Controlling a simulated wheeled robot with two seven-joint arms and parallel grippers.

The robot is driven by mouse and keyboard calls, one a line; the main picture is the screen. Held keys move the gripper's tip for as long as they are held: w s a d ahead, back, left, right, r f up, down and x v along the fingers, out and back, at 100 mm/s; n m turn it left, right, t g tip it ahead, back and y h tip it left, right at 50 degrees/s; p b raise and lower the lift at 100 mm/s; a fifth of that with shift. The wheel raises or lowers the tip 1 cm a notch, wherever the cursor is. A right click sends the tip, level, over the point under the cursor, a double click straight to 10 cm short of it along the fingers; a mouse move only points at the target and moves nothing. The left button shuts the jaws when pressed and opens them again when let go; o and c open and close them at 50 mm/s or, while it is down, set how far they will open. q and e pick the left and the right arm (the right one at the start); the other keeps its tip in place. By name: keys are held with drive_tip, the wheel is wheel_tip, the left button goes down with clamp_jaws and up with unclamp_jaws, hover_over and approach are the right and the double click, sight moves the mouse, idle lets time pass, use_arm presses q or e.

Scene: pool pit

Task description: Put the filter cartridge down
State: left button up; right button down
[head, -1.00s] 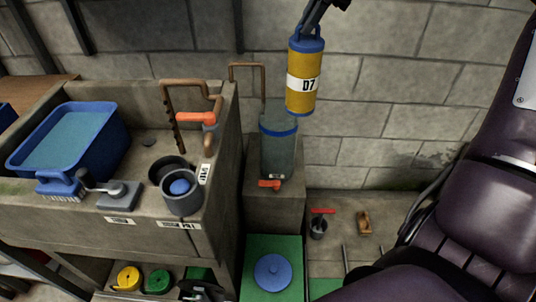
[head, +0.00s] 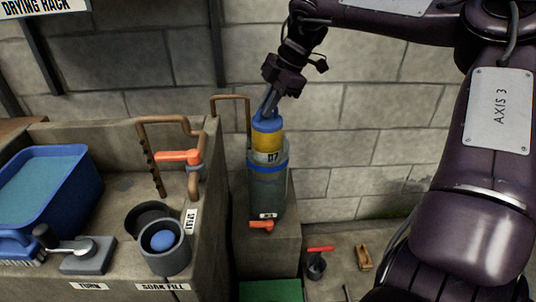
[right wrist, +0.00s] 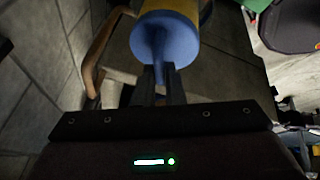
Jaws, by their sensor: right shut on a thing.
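The filter cartridge (head: 267,142) is yellow with blue ends and a white D7 label. It stands about upright with its lower part inside the see-through housing (head: 266,192) with a blue rim, and its upper part shows above. My right gripper (head: 267,107) is shut on the handle on its top. In the right wrist view the fingers (right wrist: 160,72) meet the blue end (right wrist: 165,38) of the cartridge. Whether the cartridge touches the housing's bottom cannot be told. My left gripper is not in view.
The housing stands on a concrete block, with an orange-handled tap (head: 262,225) low at its front. A copper pipe (head: 229,98) rises behind it. To the left is the concrete sink bench with a blue tub (head: 75,205) and a grey pot (head: 164,260). A block wall is close behind.

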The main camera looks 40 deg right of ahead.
sight(268, 148)
wheel_tip(268, 148, down, 9)
drive_tip(key=shift+f+b, duration=0.1)
drive_tip(key=shift+b, duration=0.7)
wheel_tip(268, 148, down, 4)
drive_tip(key=shift+f+b, duration=0.1)
drive_tip(key=shift+b, duration=0.35)
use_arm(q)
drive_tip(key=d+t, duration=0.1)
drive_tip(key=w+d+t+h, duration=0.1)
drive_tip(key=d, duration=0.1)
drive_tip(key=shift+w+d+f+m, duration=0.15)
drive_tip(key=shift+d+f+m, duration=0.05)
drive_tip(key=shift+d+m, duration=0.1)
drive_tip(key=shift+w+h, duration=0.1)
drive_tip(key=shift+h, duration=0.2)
use_arm(e)
drive_tip(key=shift+f, duration=0.1)
drive_tip(key=c, duration=1.9)
unclamp_jaws()
drive_tip(key=shift+c, duration=0.2)
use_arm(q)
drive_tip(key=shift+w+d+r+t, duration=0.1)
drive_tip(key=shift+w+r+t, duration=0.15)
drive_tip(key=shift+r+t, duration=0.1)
use_arm(e)
drive_tip(key=o, duration=0.4)
